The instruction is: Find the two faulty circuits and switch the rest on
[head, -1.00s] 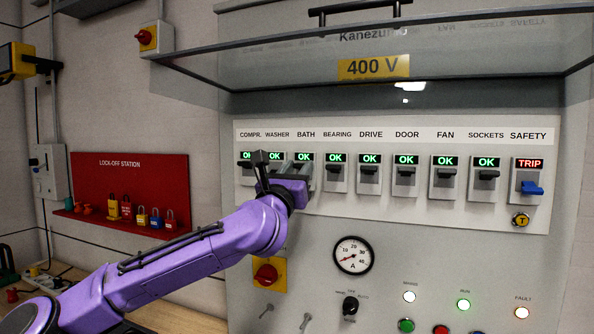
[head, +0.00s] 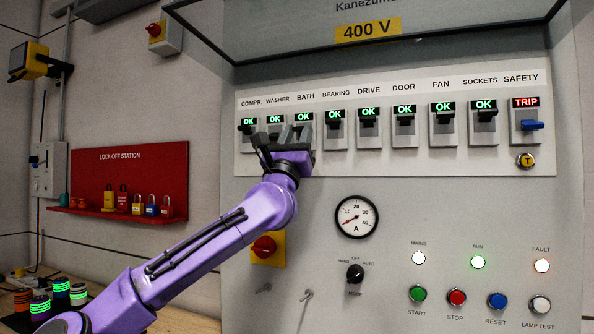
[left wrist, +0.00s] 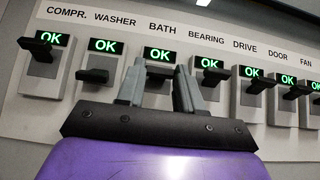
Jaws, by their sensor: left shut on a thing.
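A row of breakers under name labels fills the grey panel (head: 390,160). COMPR. (head: 248,140), WASHER, BATH, BEARING (head: 336,140), DRIVE (head: 369,138), DOOR (head: 405,138), FAN (head: 443,135) and SOCKETS (head: 483,130) show green OK. SAFETY (head: 526,138) shows red TRIP and has a blue lever (head: 534,125). My left gripper (head: 303,134) is at the BATH breaker, its fingers shut on the BATH lever; they also show in the left wrist view (left wrist: 159,86). The lever is mostly hidden between them. The WASHER lever (left wrist: 95,75) shows beside them.
A raised clear cover (head: 470,40) overhangs the breakers. A yellow T button (head: 525,160) sits under SAFETY. A red lock-off board (head: 130,180) is on the left wall.

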